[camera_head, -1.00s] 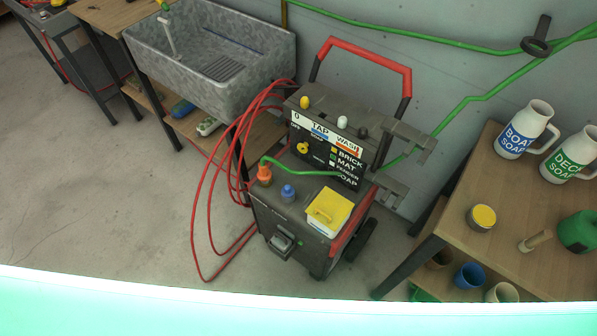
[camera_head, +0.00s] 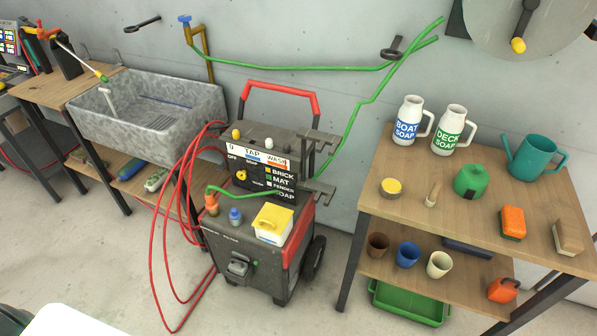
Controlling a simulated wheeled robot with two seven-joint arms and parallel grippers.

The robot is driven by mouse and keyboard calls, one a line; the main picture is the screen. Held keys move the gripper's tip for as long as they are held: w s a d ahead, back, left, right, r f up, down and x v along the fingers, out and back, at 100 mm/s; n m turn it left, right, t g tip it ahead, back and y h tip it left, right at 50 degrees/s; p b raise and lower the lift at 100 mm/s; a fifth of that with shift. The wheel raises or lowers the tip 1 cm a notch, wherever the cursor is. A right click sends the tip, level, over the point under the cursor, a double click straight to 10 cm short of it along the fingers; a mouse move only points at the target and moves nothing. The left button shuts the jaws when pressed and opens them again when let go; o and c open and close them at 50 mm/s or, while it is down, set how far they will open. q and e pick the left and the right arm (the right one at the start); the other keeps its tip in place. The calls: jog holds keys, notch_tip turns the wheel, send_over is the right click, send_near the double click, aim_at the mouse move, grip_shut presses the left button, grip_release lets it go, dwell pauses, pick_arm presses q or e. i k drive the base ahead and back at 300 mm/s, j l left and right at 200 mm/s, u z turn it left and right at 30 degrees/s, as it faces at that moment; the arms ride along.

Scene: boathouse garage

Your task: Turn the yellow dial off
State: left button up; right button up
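The yellow dial (camera_head: 241,175) is on the left part of the dark front panel of the washer machine (camera_head: 268,170). Small marks, including OFF, stand around it, but its pointer direction is too small to tell. A second yellow knob (camera_head: 236,134) stands on top of the panel box, beside a white one and a dark one. The panel has a white label strip reading TAP and WASH, and colour-keyed lines BRICK, MAT, FENDER, SOAP. Neither of my grippers is in view, and nothing touches the dial.
A stone sink (camera_head: 150,115) stands left of the machine, with red hoses (camera_head: 165,240) looping to the floor between. A wooden table (camera_head: 480,210) with jugs and cups stands at right. Grey brackets (camera_head: 318,188) stick out from the machine's right side. The floor in front is open.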

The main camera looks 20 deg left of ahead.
aim_at(241, 174)
jog(key=z, duration=1.85)
jog(key=k+j+z, duration=0.35)
jog(key=j, duration=0.3)
jog(key=k+j+z, duration=0.35)
jog(key=k+j, duration=0.1)
jog(key=j, duration=0.1)
